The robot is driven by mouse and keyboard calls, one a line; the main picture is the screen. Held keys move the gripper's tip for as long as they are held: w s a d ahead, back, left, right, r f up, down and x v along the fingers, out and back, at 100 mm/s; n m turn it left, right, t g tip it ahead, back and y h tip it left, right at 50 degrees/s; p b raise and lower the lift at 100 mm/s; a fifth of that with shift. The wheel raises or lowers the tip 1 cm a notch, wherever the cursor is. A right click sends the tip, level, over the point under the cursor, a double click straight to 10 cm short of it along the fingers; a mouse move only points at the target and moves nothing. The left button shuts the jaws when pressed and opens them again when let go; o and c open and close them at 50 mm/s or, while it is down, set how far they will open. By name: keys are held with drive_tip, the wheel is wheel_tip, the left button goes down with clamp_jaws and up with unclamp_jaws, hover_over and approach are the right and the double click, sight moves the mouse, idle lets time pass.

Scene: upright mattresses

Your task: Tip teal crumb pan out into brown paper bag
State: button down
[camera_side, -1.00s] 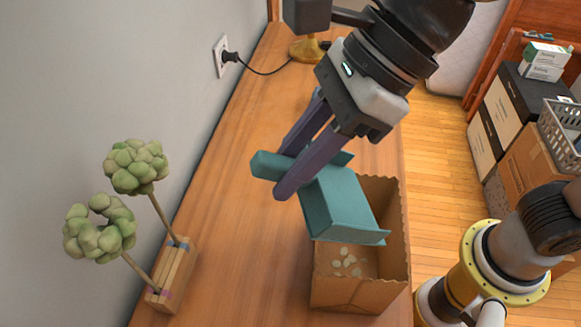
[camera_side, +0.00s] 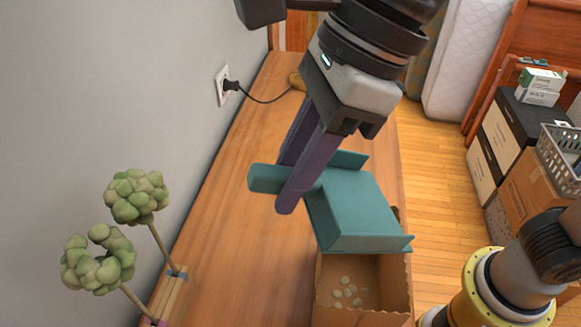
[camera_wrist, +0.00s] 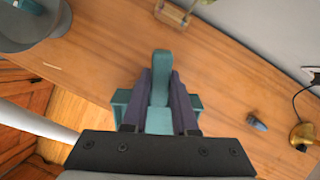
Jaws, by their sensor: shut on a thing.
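The teal crumb pan (camera_side: 355,212) is in the air above the brown paper bag, in the side view. Its wide end slopes down to the right, over the bag's far part. No crumbs show on its visible face. My gripper (camera_side: 285,186) is shut on the pan's handle, which also shows between the fingers in the wrist view (camera_wrist: 160,68). The brown paper bag (camera_side: 362,318) stands open on the wooden surface, partly hidden by the pan and cut by the frame's bottom edge. Several pale crumbs (camera_side: 346,290) lie inside it. The wrist view does not show the bag.
Two green knobbly plants (camera_side: 137,196) on sticks stand in a wooden block (camera_side: 168,296) at the left, near the wall. A black plug (camera_side: 231,86) with a cord sits in the wall outlet. The wooden surface (camera_side: 232,235) left of the bag is clear.

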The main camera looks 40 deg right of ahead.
drive_tip(key=shift+h, duration=0.5)
drive_tip(key=shift+a+g+h, duration=0.1)
drive_tip(key=shift+g+h, duration=0.5)
drive_tip(key=shift+h, duration=0.4)
drive_tip(key=shift+g+h, duration=0.3)
drive_tip(key=shift+h, duration=0.3)
